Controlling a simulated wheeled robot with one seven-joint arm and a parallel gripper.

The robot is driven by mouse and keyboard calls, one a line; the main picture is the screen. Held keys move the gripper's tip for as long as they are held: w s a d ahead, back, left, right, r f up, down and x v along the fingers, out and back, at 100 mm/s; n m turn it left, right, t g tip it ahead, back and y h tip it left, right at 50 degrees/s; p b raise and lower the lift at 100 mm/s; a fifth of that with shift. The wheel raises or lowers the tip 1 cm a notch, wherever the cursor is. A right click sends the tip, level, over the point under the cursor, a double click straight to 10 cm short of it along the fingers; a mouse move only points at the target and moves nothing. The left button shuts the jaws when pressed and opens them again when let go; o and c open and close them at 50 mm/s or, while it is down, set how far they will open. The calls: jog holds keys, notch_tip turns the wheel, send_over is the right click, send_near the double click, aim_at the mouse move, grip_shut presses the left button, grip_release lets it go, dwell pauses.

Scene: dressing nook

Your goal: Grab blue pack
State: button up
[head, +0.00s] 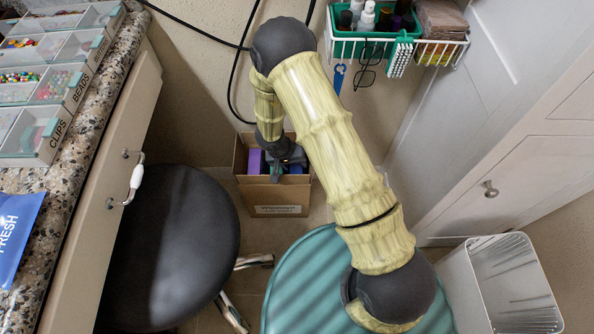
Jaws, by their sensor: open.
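A blue pack (15,235) with the white word FRESH lies on the speckled counter at the left edge, partly cut off by the frame. An open cardboard box (276,196) stands on the floor near the wall. A purple item (256,161) shows in its left part, and a blue item (296,169) shows at its right, mostly hidden by my gripper. My gripper (279,170) is open and points down at the box opening. My arm hides part of the box, and I cannot tell whether the fingers touch anything inside.
Clear organisers (40,128) of beads and clips line the counter (75,170). A dark round stool (178,245) stands below it. A wire shelf (440,42) with bottles hangs above right.

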jog(key=shift+d+f, duration=0.25)
jog(key=shift+f, duration=0.25)
jog(key=c, duration=0.9)
jog(key=shift+o, duration=0.2)
jog(key=shift+r, duration=0.1)
notch_tip(320, 180, up, 10)
jog(key=p, duration=0.7)
jog(key=shift+a, duration=0.15)
grip_shut()
